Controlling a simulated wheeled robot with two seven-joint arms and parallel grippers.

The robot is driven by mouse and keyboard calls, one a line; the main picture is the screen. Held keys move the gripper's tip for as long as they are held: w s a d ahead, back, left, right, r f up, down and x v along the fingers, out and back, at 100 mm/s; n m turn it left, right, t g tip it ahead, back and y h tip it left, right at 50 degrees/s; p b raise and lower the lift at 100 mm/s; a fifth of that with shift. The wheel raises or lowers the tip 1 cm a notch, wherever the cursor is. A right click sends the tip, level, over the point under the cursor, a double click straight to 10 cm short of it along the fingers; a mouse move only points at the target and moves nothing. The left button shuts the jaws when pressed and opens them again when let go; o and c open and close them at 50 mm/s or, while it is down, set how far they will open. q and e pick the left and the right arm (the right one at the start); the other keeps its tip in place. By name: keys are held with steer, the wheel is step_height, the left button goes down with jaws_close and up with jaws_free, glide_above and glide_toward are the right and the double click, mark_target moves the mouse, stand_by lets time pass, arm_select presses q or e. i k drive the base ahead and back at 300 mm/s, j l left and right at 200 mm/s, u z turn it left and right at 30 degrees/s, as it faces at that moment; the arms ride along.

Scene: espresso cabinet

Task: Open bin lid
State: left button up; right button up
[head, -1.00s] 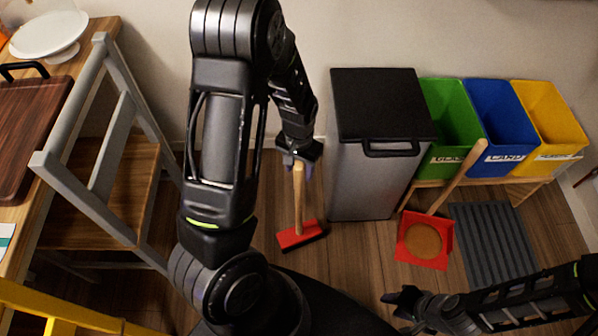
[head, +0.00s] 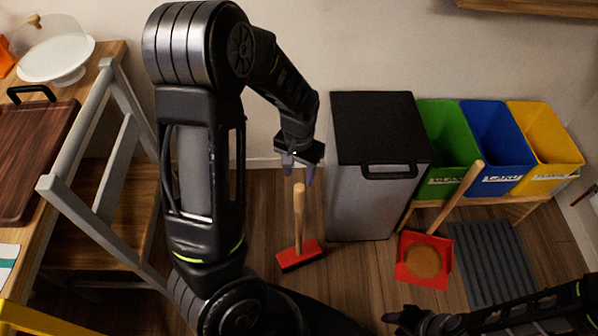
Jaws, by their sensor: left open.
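The bin (head: 362,205) is a tall grey box with a black lid (head: 375,125), and the lid is shut. A black handle (head: 389,172) sticks out at the lid's front edge. My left gripper (head: 298,174) is open and empty, to the left of the bin and apart from it, just above the top of a wooden broom handle. My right gripper (head: 395,319) is low at the bottom of the view, in front of the bin; its fingers are too dark and small to read.
The red broom (head: 300,254) stands on the floor left of the bin. A red dustpan (head: 424,262) is at the right, before green (head: 445,150), blue (head: 497,145) and yellow (head: 545,148) crates. A grey chair (head: 100,150) and wooden counter are at the left.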

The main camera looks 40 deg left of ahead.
mark_target(371, 128)
steer(key=j+z, duration=0.2)
steer(key=z, duration=0.2)
steer(key=k+j+z, duration=0.1)
steer(key=z, duration=0.3)
steer(key=j+z, duration=0.2)
steer(key=z, duration=0.2)
steer(key=k, duration=0.05)
